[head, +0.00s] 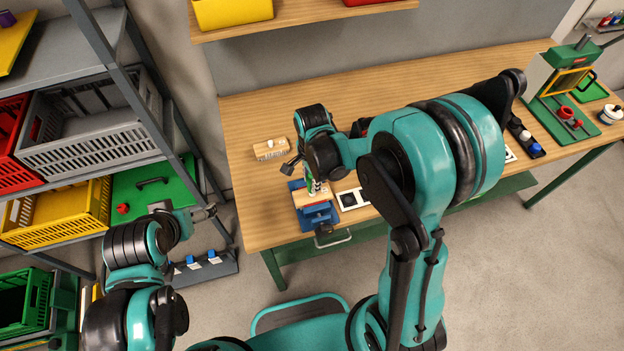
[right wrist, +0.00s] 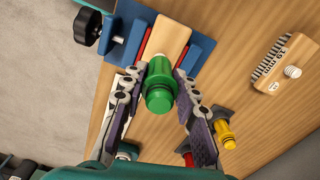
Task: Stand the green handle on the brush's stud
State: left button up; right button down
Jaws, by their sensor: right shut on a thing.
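The green handle (right wrist: 160,88) is between the two fingers of my right gripper (right wrist: 160,72), which is shut on it; it is seen end-on in the right wrist view. Behind it, a pale wooden block (right wrist: 170,35), apparently a brush body, is held in a blue vise (right wrist: 196,50) with red jaw faces. The vise (head: 318,214) stands near the table's front left in the head view, with my right gripper (head: 313,187) just above it. The handle hides any stud there, so I cannot tell whether they touch. My left gripper (head: 207,212) is beside the shelf, its fingers unclear.
A loose brush (right wrist: 287,62) with bristles, a white stud and a "35 mm" label lies on the wooden table (head: 250,110). A yellow handle (right wrist: 225,135) and a red one (right wrist: 187,158) stand nearby. A green press (head: 560,80) is at the far right. A shelf with crates (head: 85,145) fills the left.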

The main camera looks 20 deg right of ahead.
jog(key=shift+f+b, duration=0.7)
jog(key=shift+b, duration=0.25)
dwell(1.3)
jog(key=c, duration=0.8)
grip_release()
jog(key=shift+o, duration=0.2)
jog(key=shift+r, duration=0.1)
jog(key=shift+r+p, duration=2.55)
jog(key=shift+r, duration=0.9)
